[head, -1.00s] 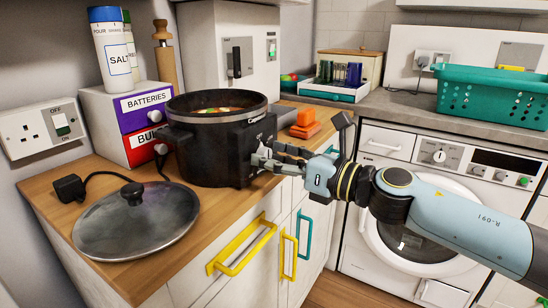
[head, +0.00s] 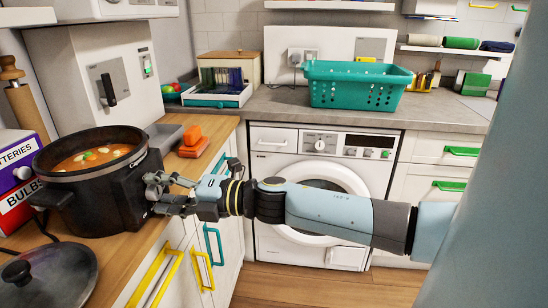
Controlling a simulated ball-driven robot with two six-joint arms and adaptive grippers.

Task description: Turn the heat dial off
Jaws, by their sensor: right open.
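The black slow cooker (head: 88,203) stands on the wooden counter at the left, uncovered, with orange stew (head: 92,157) in it. Its control panel (head: 130,193) faces right, with white lettering near the top. My right gripper (head: 154,194) is open, with its fingers at this panel. I cannot tell whether the fingers touch the panel. The heat dial is not clearly visible; the fingers cover part of the panel. My left gripper is not in view.
The glass lid (head: 55,280) lies on the wooden counter (head: 125,262) in front of the cooker. Orange blocks (head: 193,141) and a grey tray (head: 163,137) are behind the gripper. A teal basket (head: 358,88) stands above the white dryer (head: 283,143).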

